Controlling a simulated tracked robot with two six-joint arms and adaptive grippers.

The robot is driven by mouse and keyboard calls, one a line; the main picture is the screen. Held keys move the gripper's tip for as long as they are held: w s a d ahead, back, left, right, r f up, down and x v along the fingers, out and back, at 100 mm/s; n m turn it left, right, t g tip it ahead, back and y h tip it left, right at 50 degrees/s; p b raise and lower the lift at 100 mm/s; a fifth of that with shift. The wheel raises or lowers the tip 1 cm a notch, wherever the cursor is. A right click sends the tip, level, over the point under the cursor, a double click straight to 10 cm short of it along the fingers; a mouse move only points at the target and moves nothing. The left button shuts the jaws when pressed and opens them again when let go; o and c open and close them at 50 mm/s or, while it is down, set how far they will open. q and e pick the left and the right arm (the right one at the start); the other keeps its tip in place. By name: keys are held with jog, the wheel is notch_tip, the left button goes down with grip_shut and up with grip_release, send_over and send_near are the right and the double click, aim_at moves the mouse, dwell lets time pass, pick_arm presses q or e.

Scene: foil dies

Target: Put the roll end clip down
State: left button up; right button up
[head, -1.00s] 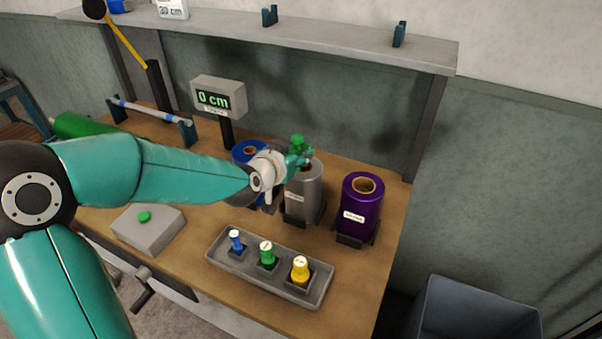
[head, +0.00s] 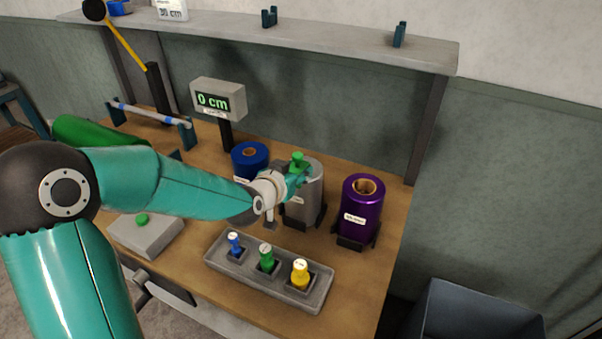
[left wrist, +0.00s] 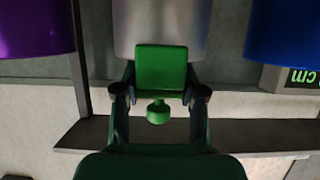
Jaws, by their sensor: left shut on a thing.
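My left gripper (head: 298,172) is shut on a green clip (head: 297,159). In the left wrist view the clip (left wrist: 161,72) is a green block with a round knob, between the two fingertips (left wrist: 160,95). In the head view the clip is in front of the upper part of the silver roll (head: 312,200), which stands upright in a dark holder. I cannot tell whether the clip touches the roll. The silver roll (left wrist: 160,25) also shows behind the clip in the left wrist view. My right gripper is not in view.
A purple roll (head: 362,212) stands right, a blue roll (head: 248,155) left. A grey tray (head: 247,282) holds blue, green and yellow pieces. A display (head: 217,99) reads 0 cm. A box with a green button (head: 143,219) sits left. Some bench (head: 345,285) right of the tray is bare.

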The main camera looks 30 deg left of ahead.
pick_arm(q)
jog(key=shift+s+f, duration=0.15)
jog(key=shift+f, duration=0.25)
jog(key=o, duration=0.8)
jog(key=shift+o, duration=1.2)
jog(key=shift+d+f, duration=0.1)
jog(key=shift+f, duration=0.1)
jog(key=shift+r+p, duration=0.6)
jog(key=shift+p, duration=0.05)
jog(key=b+v, duration=0.1)
jog(key=v, duration=1.1)
jog(key=shift+r, duration=0.3)
